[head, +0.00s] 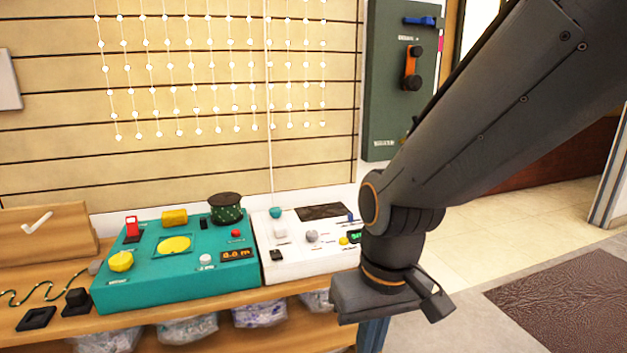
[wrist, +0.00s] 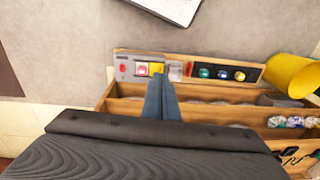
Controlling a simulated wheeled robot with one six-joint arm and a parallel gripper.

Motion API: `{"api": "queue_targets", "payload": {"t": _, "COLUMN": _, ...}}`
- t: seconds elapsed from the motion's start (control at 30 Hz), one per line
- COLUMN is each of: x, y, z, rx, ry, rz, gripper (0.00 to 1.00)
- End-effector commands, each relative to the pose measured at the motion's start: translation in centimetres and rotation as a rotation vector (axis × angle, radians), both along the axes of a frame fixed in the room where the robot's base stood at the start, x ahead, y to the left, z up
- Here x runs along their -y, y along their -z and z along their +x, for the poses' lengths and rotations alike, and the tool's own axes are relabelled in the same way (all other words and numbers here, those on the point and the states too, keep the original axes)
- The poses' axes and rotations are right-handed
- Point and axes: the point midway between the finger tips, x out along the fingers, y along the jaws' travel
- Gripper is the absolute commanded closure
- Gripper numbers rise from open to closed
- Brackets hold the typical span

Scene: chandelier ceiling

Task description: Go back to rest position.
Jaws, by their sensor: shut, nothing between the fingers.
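My gripper (head: 373,338) hangs at the end of my dark arm in the head view, to the right of the white control box and near the bench's right end. Its blue-grey fingers point down and run out at the bottom edge of the picture. In the wrist view my gripper (wrist: 161,84) shows two blue fingers closed together with nothing between them. They point over a wooden unit (wrist: 200,91) with several compartments.
A teal control box (head: 180,280) and a white one (head: 300,262) stand on the wooden bench. A green wall cabinet (head: 385,125) is behind my arm. A yellow bucket (wrist: 290,75) is at right in the wrist view. Open floor with a brown mat (head: 570,305) lies right.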

Motion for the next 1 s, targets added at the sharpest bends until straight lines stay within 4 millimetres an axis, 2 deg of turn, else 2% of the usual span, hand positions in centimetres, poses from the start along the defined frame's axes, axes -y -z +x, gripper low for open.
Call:
{"api": "queue_targets", "payload": {"t": 0.03, "x": 0.8, "y": -1.9, "z": -0.3, "rx": -0.003, "ry": 0.023, "rz": -0.005, "gripper": 1.0}}
{"api": "queue_targets", "payload": {"t": 0.6, "x": 8.9, "y": -11.9, "z": -1.8, "rx": -0.029, "ry": 0.226, "rz": -0.05, "gripper": 1.0}}
{"api": "queue_targets", "payload": {"t": 0.8, "x": 10.7, "y": -13.7, "z": -2.3, "rx": -0.034, "ry": 0.268, "rz": -0.057, "gripper": 1.0}}
{"api": "queue_targets", "payload": {"t": 1.0, "x": 11.2, "y": -13.9, "z": -2.4, "rx": -0.036, "ry": 0.278, "rz": -0.059, "gripper": 1.0}}
